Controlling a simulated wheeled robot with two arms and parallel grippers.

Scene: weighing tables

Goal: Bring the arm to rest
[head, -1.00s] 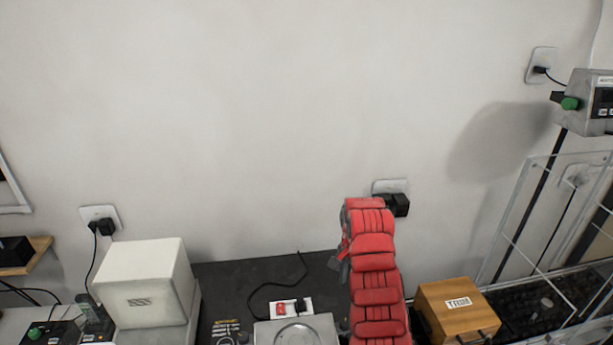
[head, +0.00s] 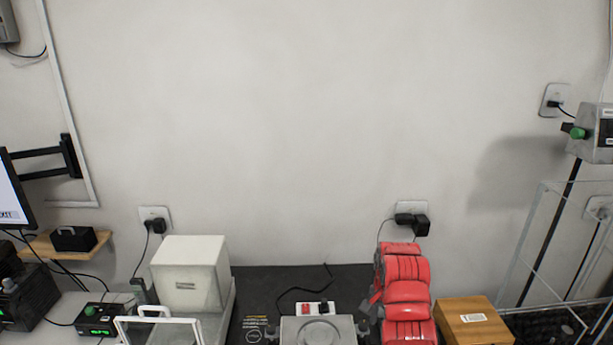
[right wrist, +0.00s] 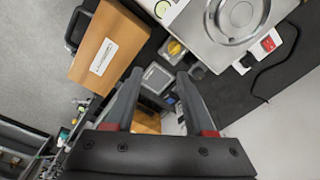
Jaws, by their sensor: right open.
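My right arm, with red padded links, rises from the bottom of the head view, right of the balance. Its gripper (head: 371,310) shows only as a dark part at the arm's left side, partly hidden. In the right wrist view the two grey fingers (right wrist: 160,78) are apart with nothing between them. Beyond them are a small grey device and part of the dark bench. My left arm and gripper are not in view.
A balance with a round pan (head: 318,332) stands left of my right arm; a labelled wooden box (head: 470,326) stands right of it. A power strip (head: 303,309) lies behind the balance. A white box (head: 190,275) and clear panels (head: 535,250) stand farther out.

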